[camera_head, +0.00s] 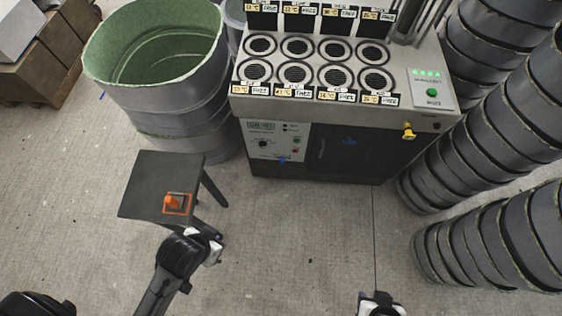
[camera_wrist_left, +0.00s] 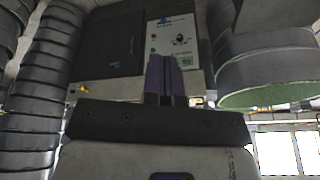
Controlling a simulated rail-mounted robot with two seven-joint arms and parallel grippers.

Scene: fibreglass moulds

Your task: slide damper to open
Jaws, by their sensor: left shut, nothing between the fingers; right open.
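No part is plainly recognisable as the damper. A small orange block (camera_head: 172,201) sits within an orange square outline on a dark stand (camera_head: 148,180), left of the middle in the head view. A yellow knob-like fitting (camera_head: 408,132) sticks out of the machine's front at right; it also shows in the left wrist view (camera_wrist_left: 83,89). My left gripper (camera_head: 212,247) is below the orange block, apart from it. Its shut, empty fingers show in the left wrist view (camera_wrist_left: 160,78). My right gripper (camera_head: 380,298) is open and empty at the bottom edge, partly cut off.
The machine (camera_head: 350,150) with round vents and a control panel stands at the back. A large tub with a green inside (camera_head: 150,60) stands left of it. Stacks of grey ring moulds (camera_head: 490,240) line the right. The floor between stand and moulds is clear.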

